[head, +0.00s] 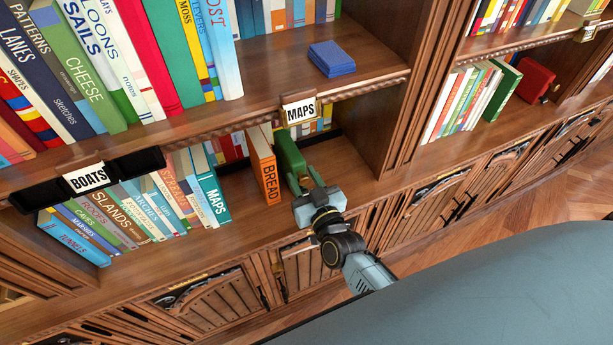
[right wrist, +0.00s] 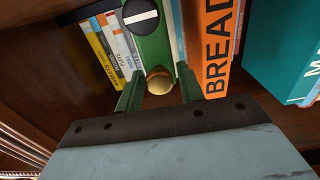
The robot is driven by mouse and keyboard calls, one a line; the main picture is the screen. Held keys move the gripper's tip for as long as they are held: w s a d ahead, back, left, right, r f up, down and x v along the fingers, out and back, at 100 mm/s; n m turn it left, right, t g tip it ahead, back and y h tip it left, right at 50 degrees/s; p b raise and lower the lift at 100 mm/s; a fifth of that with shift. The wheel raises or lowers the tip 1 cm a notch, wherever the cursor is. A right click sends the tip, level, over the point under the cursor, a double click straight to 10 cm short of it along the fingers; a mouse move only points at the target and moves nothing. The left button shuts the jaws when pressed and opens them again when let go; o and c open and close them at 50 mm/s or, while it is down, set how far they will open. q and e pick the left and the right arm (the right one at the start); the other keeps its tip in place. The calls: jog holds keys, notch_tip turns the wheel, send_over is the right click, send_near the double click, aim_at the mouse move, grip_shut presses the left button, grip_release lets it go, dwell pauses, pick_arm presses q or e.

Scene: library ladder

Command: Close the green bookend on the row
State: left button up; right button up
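The green bookend (head: 290,155) stands on the lower shelf under the MAPS label, just right of the orange BREAD book (head: 264,165). In the right wrist view the bookend (right wrist: 153,45) shows a round brass knob (right wrist: 158,81) and a dark disc with a white bar. My right gripper (head: 302,183) is at the front of the bookend. Its two fingers (right wrist: 158,92) are apart, one on each side of the knob, with visible gaps. The row of books ending in the teal MAPS book (head: 211,190) stands further left. My left gripper is not in view.
Bare shelf lies between the teal book and BREAD, and right of the bookend up to the upright divider (head: 385,110). Smaller books (right wrist: 108,45) stand behind the bookend. The upper shelf edge with its MAPS label (head: 299,110) overhangs the arm. A blue stack (head: 331,58) lies above.

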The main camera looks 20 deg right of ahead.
jog(key=shift+o, duration=0.5)
jog(key=shift+s, duration=0.3)
jog(key=s, duration=1.2)
jog(key=shift+s+b, duration=0.3)
jog(key=shift+s, duration=0.1)
jog(key=shift+c, duration=0.3)
